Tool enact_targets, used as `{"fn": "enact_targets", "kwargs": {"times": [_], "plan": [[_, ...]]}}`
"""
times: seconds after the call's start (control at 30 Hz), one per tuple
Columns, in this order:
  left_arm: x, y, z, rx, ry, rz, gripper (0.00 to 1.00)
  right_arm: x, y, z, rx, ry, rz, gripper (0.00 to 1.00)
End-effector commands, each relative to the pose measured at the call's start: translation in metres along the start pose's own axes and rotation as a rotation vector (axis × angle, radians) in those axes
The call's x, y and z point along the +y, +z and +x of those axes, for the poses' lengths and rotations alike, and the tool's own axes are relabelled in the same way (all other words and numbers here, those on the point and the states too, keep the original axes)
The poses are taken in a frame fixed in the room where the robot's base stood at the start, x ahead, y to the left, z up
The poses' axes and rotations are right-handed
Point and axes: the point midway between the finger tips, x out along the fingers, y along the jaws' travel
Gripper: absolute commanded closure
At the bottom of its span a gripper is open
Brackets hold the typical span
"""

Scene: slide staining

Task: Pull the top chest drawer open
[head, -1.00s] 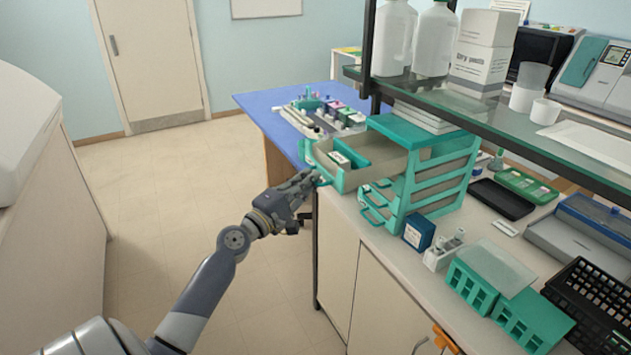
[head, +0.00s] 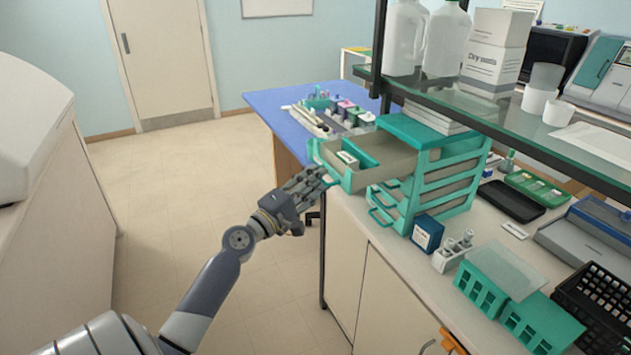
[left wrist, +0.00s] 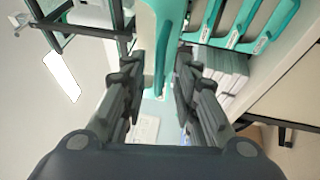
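The teal chest (head: 465,178) stands on the bench, with several drawers. Its top drawer (head: 385,172) is pulled well out to the left, and a small white and green box (head: 347,159) lies inside. The lower drawers (head: 382,216) are in the chest. My left gripper (head: 318,178) is at the front of the top drawer, by its handle. In the left wrist view, its fingers (left wrist: 158,75) stand apart on both sides of a teal bar (left wrist: 159,82), with gaps visible beside it. The handle is mostly hidden by the fingers in the head view. My right gripper is not in view.
A dark blue box (head: 427,233), a white rack (head: 452,251) and teal racks (head: 503,302) stand right of the chest. A glass shelf (head: 500,118) with bottles overhangs the bench. The floor (head: 180,210) left of the bench is clear.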

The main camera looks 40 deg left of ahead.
Motion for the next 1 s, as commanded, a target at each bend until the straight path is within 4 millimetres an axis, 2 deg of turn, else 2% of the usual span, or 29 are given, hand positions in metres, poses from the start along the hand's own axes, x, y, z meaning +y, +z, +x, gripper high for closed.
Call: {"fn": "enact_targets", "kwargs": {"times": [0.17,0.4,0.53,0.7,1.0], "plan": [[-0.001,0.0,-0.027,0.002,-0.003,-0.001,0.72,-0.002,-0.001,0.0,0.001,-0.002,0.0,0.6],[-0.002,0.0,-0.078,0.002,-0.003,-0.003,0.72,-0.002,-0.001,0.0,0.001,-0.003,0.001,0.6],[-0.001,0.0,-0.099,0.002,-0.002,-0.002,0.72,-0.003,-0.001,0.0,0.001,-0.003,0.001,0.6],[-0.001,0.0,-0.113,0.0,-0.001,0.0,0.72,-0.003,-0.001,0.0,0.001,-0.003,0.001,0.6],[-0.001,0.0,-0.115,-0.001,-0.002,0.001,0.72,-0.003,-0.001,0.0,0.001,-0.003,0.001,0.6]]}}
